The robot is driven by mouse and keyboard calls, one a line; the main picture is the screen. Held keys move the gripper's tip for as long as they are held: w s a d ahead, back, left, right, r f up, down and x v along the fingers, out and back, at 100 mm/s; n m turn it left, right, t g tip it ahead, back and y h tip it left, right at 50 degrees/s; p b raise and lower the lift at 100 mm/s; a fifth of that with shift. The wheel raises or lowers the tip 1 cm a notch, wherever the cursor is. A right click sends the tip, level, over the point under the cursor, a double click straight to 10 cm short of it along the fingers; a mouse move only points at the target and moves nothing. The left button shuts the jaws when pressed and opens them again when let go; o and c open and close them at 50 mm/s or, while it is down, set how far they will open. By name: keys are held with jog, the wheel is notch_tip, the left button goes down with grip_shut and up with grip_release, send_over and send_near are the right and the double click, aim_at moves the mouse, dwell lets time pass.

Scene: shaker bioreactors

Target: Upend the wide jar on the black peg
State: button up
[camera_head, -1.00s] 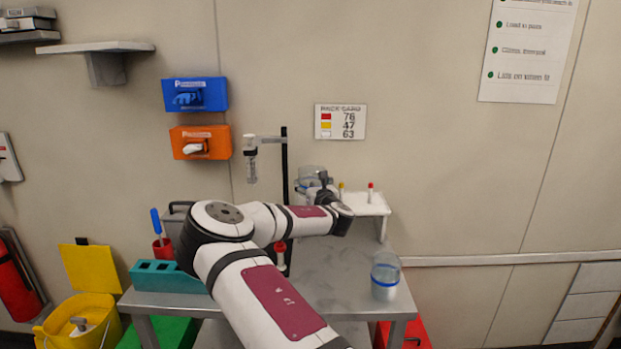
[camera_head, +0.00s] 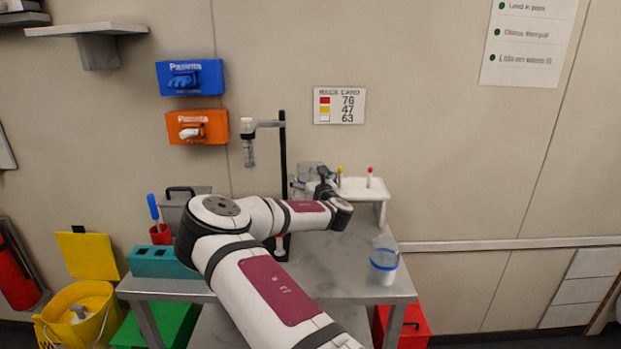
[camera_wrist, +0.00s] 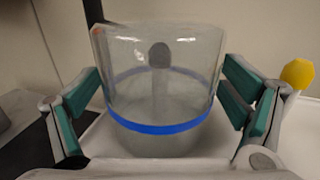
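A wide clear jar with a blue band (camera_wrist: 160,126) stands between the two fingers of my gripper (camera_wrist: 160,85) in the wrist view. The spread fingers with teal pads lie along its sides, close to the glass; whether they press on it is unclear. A grey rounded shape (camera_wrist: 159,54) shows through the glass. In the head view the jar (camera_head: 304,184) is partly hidden by my gripper (camera_head: 318,185), beside the white rack. Another clear vessel with a blue band (camera_head: 384,262) stands at the table's right. I cannot make out the black peg for certain.
A black post (camera_head: 283,150) with a clamped dropper stands left of my gripper. The white rack (camera_head: 370,189) holds a yellow-topped and a red-topped piece. A teal block (camera_head: 163,262) sits at the table's left. The table's middle right is clear.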

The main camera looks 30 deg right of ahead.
jog(key=shift+s, duration=0.1)
jog(key=v, duration=1.1)
jog(key=shift+s, duration=0.35)
jog(key=shift+a, duration=0.1)
